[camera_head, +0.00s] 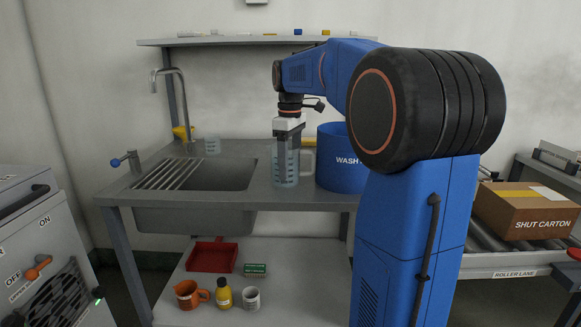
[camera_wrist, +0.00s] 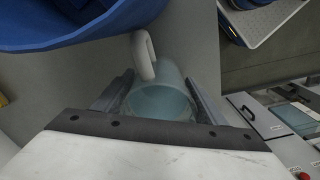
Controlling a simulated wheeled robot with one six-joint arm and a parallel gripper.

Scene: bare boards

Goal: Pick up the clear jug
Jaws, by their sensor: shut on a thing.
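The clear jug (camera_head: 285,168) stands upright on the grey bench, just right of the sink, with its pale handle on its right side. My gripper (camera_head: 286,150) points straight down over it and is shut on it. In the wrist view the jug (camera_wrist: 160,101) sits between the two fingers of my gripper (camera_wrist: 160,98), one on each side, with its handle (camera_wrist: 144,55) toward the top. Whether the jug's base touches the bench is hard to tell.
A blue wash tub (camera_head: 338,165) stands close to the right of the jug. A sink (camera_head: 200,175) with a tap (camera_head: 170,85) is to the left, and a small clear beaker (camera_head: 213,146) is behind it. A shelf (camera_head: 220,40) runs above. A shut carton (camera_head: 525,213) lies far right.

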